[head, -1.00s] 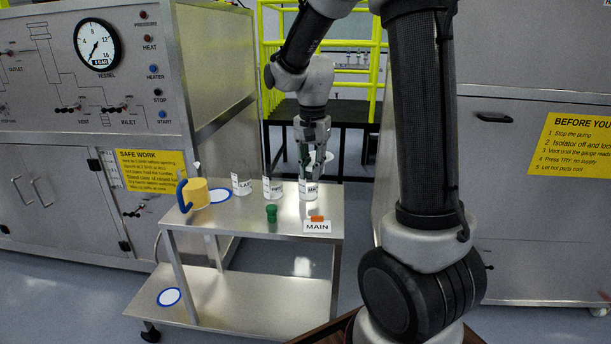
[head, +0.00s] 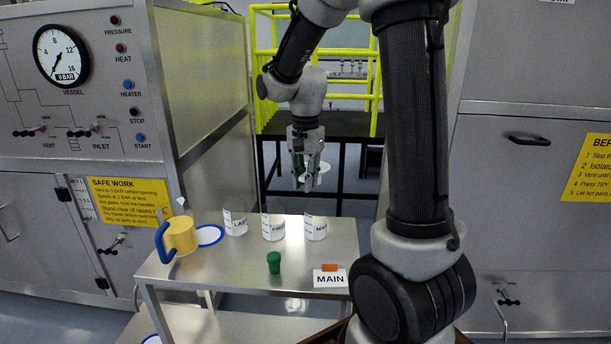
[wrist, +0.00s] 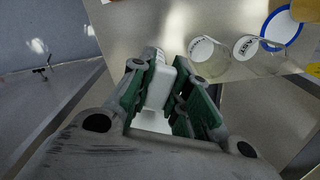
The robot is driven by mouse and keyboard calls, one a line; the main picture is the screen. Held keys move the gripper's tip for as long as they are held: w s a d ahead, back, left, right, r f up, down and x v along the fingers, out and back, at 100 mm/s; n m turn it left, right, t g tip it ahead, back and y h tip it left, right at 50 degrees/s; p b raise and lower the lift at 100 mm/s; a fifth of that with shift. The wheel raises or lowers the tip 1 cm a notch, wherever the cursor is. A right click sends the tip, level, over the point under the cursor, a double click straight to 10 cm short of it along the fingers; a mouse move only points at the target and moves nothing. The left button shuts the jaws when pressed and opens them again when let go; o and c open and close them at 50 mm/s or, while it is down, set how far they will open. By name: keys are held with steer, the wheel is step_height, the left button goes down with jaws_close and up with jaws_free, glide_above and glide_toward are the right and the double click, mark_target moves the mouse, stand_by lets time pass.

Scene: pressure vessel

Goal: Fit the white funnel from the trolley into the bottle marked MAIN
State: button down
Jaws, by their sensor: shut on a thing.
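My gripper (head: 306,184) is shut on the white funnel, whose pale edge (head: 323,169) shows beside the fingers in the head view. In the wrist view a white part of the funnel (wrist: 160,88) sits between the green finger pads. The fingers hide much of its shape. The bottle marked MAIN (head: 314,228) stands upright on the trolley, the rightmost of three labelled bottles. In the head view the gripper appears just above it, with a gap between; the exact alignment cannot be told.
Two other labelled bottles, one marked LAST (head: 235,224) and a middle one (head: 272,228), stand left of MAIN. A yellow vessel with a blue handle (head: 180,236), a green stopper (head: 273,262) and a MAIN sign (head: 330,280) share the steel trolley (head: 215,275). Yellow railings (head: 262,60) stand behind.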

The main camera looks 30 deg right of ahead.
step_height(320, 180, down, 6)
steer(key=shift+f, duration=0.25)
stand_by(0.6)
steer(key=shift+f, duration=0.25)
stand_by(0.9)
steer(key=c, duration=1.3)
jaws_free()
step_height(320, 180, up, 12)
